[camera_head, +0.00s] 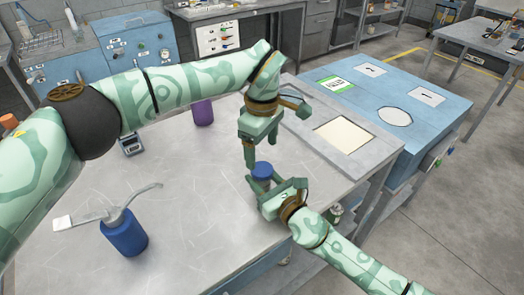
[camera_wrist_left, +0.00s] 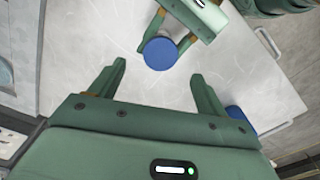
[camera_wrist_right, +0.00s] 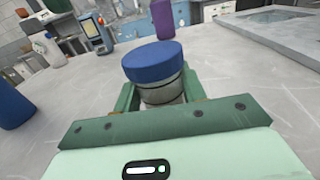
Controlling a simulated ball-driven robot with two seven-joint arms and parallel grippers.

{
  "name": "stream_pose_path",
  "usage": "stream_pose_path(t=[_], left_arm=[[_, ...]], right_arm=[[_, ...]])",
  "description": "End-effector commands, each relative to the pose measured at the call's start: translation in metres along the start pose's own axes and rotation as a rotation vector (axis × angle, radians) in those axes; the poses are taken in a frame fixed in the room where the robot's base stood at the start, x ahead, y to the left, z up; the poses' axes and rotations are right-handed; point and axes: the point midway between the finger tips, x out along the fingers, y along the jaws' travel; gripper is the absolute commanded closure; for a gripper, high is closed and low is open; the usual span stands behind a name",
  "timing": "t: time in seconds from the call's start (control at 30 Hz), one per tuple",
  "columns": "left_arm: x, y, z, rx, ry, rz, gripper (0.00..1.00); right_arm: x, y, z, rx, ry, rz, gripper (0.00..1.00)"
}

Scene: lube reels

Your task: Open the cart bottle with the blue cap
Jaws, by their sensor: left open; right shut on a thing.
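The bottle with the blue cap (camera_wrist_right: 152,62) stands upright in the right wrist view. Below the cap its clear body (camera_wrist_right: 161,91) shows greyish contents, and the cap sits on top. My right gripper (camera_wrist_right: 158,100) is shut around the body, below the cap. In the head view the blue cap (camera_head: 262,169) shows between the right gripper's fingers (camera_head: 268,185). My left gripper (camera_head: 250,155) points down close above and beside the cap, open and empty. In the left wrist view the cap (camera_wrist_left: 160,53) lies ahead of the open fingers (camera_wrist_left: 155,80), apart from them.
A blue oil can with a spout (camera_head: 124,235) stands at the table's left. A purple bottle (camera_head: 202,112) and a small grey device (camera_head: 131,144) stand farther back. A blue cart (camera_head: 430,125) adjoins the right side. The table's middle is clear.

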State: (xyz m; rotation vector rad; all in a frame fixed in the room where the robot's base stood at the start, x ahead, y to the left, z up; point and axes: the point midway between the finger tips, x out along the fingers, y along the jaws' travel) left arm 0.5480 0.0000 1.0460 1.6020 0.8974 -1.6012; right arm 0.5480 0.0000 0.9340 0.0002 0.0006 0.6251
Motion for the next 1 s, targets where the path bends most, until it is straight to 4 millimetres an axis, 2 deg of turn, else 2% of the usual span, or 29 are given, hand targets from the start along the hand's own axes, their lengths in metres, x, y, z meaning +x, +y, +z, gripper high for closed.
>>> stream_pose_path(t=[0.1,0.3,0.43,0.67,0.7,0.87,1.0], left_arm=[[0.022,-0.001,0.001,0.000,-0.003,-0.004,0.24],[0.050,0.000,0.001,0.000,-0.002,-0.002,0.24],[0.058,0.000,0.001,0.000,-0.001,-0.001,0.24],[0.059,0.000,0.000,0.000,-0.001,0.000,0.24],[0.059,0.000,0.000,0.000,-0.001,0.000,0.27],[0.059,0.000,0.000,0.000,-0.001,0.000,0.71],[0.059,0.000,0.000,0.000,0.000,0.000,0.72]], right_arm=[[0.000,0.000,0.000,0.000,0.000,0.000,1.00],[0.000,0.000,0.000,0.000,0.000,0.000,1.00],[0.000,0.000,0.000,0.000,0.000,0.000,1.00],[0.000,0.000,0.000,0.000,0.000,0.000,1.00],[0.000,0.000,0.000,0.000,0.000,0.000,1.00],[0.000,0.000,0.000,0.000,0.000,0.000,1.00],[0.000,0.000,0.000,0.000,0.000,0.000,1.00]])
